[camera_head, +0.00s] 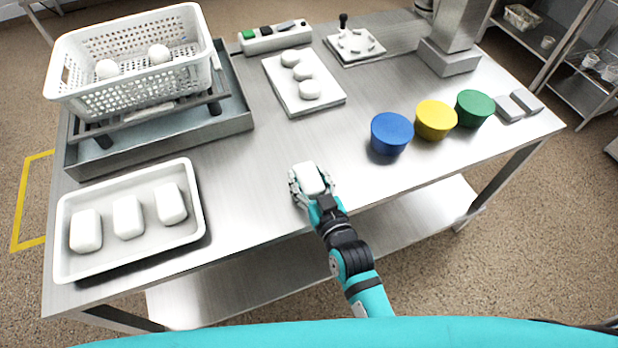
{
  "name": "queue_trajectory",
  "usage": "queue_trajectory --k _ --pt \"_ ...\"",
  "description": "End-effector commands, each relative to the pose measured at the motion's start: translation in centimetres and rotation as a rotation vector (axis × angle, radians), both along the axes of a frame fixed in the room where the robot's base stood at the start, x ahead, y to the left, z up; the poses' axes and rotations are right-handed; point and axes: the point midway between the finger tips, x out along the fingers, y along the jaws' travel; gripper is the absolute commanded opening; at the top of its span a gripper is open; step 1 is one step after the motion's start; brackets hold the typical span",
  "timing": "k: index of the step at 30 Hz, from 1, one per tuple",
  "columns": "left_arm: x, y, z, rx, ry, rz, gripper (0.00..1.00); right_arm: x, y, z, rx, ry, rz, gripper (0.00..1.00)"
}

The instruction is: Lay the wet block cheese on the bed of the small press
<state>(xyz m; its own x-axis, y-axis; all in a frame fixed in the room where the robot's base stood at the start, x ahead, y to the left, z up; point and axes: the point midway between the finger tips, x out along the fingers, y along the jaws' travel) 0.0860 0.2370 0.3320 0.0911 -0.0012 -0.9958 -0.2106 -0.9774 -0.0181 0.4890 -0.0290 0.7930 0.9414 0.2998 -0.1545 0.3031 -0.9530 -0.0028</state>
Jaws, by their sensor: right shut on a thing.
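My right gripper (308,190) is shut on a white block cheese (309,177) with rounded edges. It holds the block over the front middle of the steel table; whether the block touches the table I cannot tell. A grey machine with a thick column and a flat block base (448,58) stands at the back right, its top cut by the frame. It looks like the press, but its bed is not clear. Three similar white blocks (128,217) lie in a white tray (195,202) at the front left. My left gripper is out of view.
Blue (391,134), yellow (436,119) and green (475,107) round tubs stand right of the gripper. A white perforated basket (135,72) stands over a grey basin at the back left. A white board (329,98) holds three round cheeses. Table centre is clear.

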Motion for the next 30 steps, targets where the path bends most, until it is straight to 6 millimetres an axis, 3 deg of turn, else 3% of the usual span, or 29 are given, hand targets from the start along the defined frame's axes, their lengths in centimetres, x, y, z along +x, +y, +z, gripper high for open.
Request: queue_trajectory --k 11,12,17,26,30 --pt "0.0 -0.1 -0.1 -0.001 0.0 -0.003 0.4 0.0 0.0 -0.3 0.001 -0.004 -0.001 0.12" --pt "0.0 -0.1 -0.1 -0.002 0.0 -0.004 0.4 0.0 0.0 -0.3 0.001 -0.002 -0.001 0.55" --pt "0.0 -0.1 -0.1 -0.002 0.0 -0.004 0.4 0.0 0.0 -0.3 0.001 -0.002 -0.001 0.75" --pt "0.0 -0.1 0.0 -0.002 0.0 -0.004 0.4 0.0 0.0 0.0 0.002 -0.003 -0.001 0.75" --pt "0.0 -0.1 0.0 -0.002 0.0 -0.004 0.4 -1.5 -0.5 0.1 0.0 0.001 -0.001 0.75"
